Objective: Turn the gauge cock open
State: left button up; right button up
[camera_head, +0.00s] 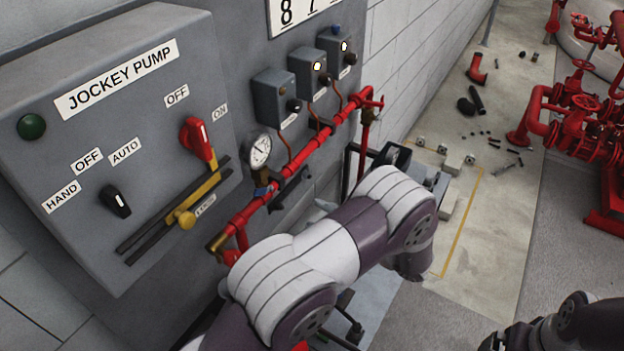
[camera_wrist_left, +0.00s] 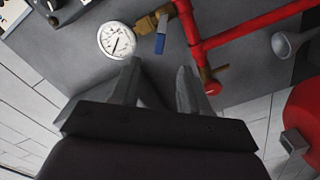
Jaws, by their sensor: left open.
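The gauge cock is a brass fitting (camera_wrist_left: 147,22) between the round white pressure gauge (camera_wrist_left: 117,40) and the red pipe (camera_wrist_left: 187,22). Its blue lever (camera_wrist_left: 160,44) sticks out crosswise to the brass line in the left wrist view. The gauge (camera_head: 259,150) and blue lever (camera_head: 265,190) also show in the head view, by the panel. My left gripper (camera_wrist_left: 159,76) is open and empty. Its fingers point toward the gauge and cock, and the lever shows beyond the gap, apart from both. In the head view my left arm hides most of this gripper. My right gripper is out of view.
The red pipe (camera_head: 310,147) runs along the panel below small switch boxes (camera_head: 273,97). A jockey pump cabinet (camera_head: 120,120) stands at the left. A red capped valve (camera_wrist_left: 212,87) sits near the right finger. Loose parts lie on the floor at the back right.

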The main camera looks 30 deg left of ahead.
pick_arm(q)
jog(key=p, duration=0.3)
send_near(261, 193)
jog(key=a+p, duration=0.1)
jog(key=a, duration=0.1)
jog(key=a+p, duration=0.1)
jog(key=a, duration=0.2)
jog(key=w+a+p, duration=0.1)
jog(key=a, duration=0.1)
jog(key=shift+a+p, duration=0.35)
jog(key=shift+s+a, duration=0.25)
jog(key=shift+a, duration=0.05)
jog(key=shift+w+d, duration=0.1)
jog(key=shift+c, duration=0.6)
jog(key=shift+w, duration=0.1)
grip_shut()
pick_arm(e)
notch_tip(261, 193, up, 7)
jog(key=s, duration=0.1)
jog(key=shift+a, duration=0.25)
